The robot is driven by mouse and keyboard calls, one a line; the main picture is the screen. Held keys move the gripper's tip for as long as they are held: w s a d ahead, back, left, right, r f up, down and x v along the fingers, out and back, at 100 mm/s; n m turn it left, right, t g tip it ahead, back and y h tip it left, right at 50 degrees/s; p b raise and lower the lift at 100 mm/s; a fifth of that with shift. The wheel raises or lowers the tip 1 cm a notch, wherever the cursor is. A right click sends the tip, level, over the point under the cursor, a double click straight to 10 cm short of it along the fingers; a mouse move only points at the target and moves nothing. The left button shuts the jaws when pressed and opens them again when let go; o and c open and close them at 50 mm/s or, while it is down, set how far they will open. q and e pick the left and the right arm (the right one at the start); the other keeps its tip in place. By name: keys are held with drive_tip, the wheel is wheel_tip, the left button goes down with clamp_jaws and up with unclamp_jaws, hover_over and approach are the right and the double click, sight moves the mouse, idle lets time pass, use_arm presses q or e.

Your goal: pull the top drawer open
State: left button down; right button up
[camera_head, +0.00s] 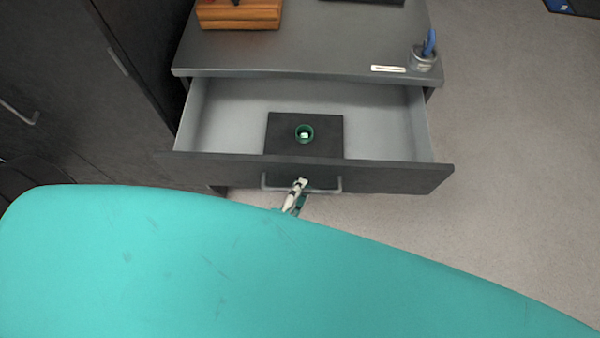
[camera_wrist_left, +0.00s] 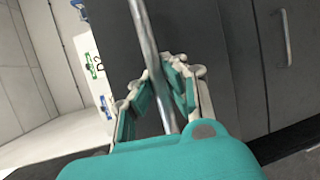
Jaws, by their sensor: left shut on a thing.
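The top drawer (camera_head: 210,165) of the dark grey cabinet stands open in the head view, its pale inside showing. A bar handle (camera_head: 333,188) runs across its front; it also shows in the left wrist view (camera_wrist_left: 146,40). My left gripper (camera_head: 299,184) is shut on the handle near its middle. In the left wrist view, the fingers of my left gripper (camera_wrist_left: 165,88) close around the metal bar from both sides. My right gripper is not in view.
A black mat (camera_head: 280,137) with a small green ring-shaped item (camera_head: 304,133) lies in the drawer. The cabinet top (camera_head: 300,55) bears a wooden block (camera_head: 238,14) and a grey cup (camera_head: 422,62) holding something blue.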

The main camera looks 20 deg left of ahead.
use_arm(q)
drive_tip(key=s, duration=0.1)
drive_tip(key=s+d, duration=0.1)
drive_tip(key=shift+s+r, duration=0.15)
drive_tip(key=shift+s, duration=0.25)
drive_tip(key=c, duration=1.9)
unclamp_jaws()
drive_tip(key=shift+c, duration=0.2)
drive_tip(key=o, duration=0.4)
drive_tip(key=shift+o, duration=1)
drive_tip(key=v, duration=1.2)
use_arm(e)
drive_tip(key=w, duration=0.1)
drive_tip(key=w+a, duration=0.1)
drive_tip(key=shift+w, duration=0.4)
